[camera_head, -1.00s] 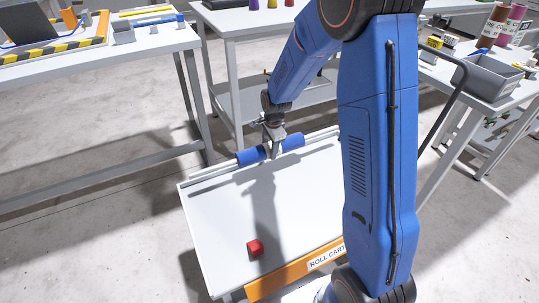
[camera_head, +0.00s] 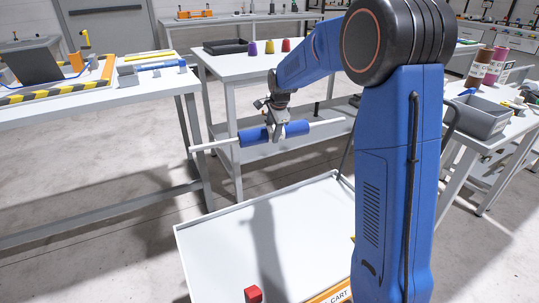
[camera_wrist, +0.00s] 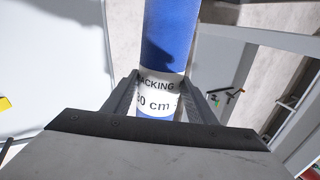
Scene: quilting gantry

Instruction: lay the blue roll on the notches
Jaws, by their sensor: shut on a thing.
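My gripper (camera_head: 276,136) is shut around the middle of the blue roll (camera_head: 255,138), in the head view. The roll hangs level in the air above the far edge of the cart, with a pale rod sticking out at both ends. In the wrist view the roll (camera_wrist: 168,40) runs between my fingers (camera_wrist: 156,96), on a white band with black print reading "ACKING" and "0 cm". No notches can be made out for certain; small grey blocks (camera_head: 127,76) stand on the left table beside a thin blue bar (camera_head: 160,67).
The white roll cart (camera_head: 215,250) below carries a red block (camera_head: 253,294). A left table (camera_head: 60,115) holds a striped orange-framed board (camera_head: 50,94). A middle table (camera_head: 225,68) has several coloured cones. A grey bin (camera_head: 482,118) stands on the right table.

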